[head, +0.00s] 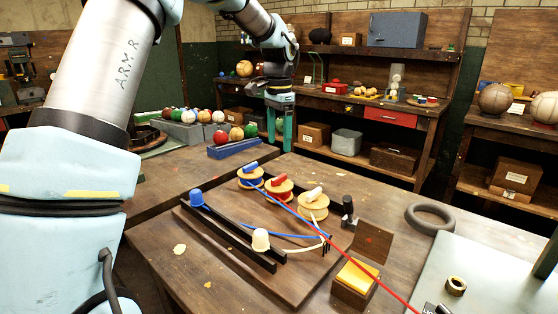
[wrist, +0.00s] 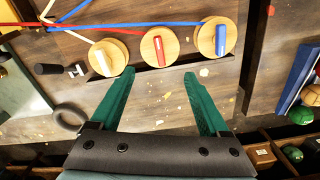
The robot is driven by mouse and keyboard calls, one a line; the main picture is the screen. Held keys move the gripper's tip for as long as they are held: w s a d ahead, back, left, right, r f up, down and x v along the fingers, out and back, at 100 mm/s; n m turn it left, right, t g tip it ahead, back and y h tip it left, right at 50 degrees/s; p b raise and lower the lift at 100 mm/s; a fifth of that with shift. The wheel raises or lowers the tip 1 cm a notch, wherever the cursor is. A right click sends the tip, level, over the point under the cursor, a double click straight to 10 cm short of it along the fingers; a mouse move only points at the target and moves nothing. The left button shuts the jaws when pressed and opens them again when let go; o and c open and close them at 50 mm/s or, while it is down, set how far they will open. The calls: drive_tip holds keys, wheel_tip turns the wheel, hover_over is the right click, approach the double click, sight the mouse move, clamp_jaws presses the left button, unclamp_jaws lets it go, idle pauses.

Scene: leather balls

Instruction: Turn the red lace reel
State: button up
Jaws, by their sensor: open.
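The red lace reel (head: 279,188) is a round wooden disc with a red grip, standing between the blue reel (head: 250,176) and the white reel (head: 313,203) on a wooden board. A red lace runs from it toward the front right. In the wrist view the red reel (wrist: 160,46) lies just beyond my fingertips, roughly centred between them, with the blue reel (wrist: 217,38) to the right and the white reel (wrist: 107,57) to the left. My gripper (wrist: 159,73) is open and empty. In the head view my gripper (head: 280,143) hangs behind the reels, apart from them.
A small black post (head: 347,212), a yellow-topped block (head: 357,277) and a dark ring (head: 430,218) lie to the right. Coloured balls (head: 219,136) stand behind left.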

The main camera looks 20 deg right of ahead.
sight(279, 177)
drive_tip(key=shift+o, duration=1.4)
drive_tip(key=n, duration=0.5)
wheel_tip(279, 177, down, 11)
drive_tip(key=n+p, duration=0.1)
drive_tip(key=n, duration=1.5)
drive_tip(key=shift+r+p, duration=0.1)
drive_tip(key=shift+p, duration=0.3)
drive_tip(key=shift+c, duration=0.4)
drive_tip(key=c, duration=1.2)
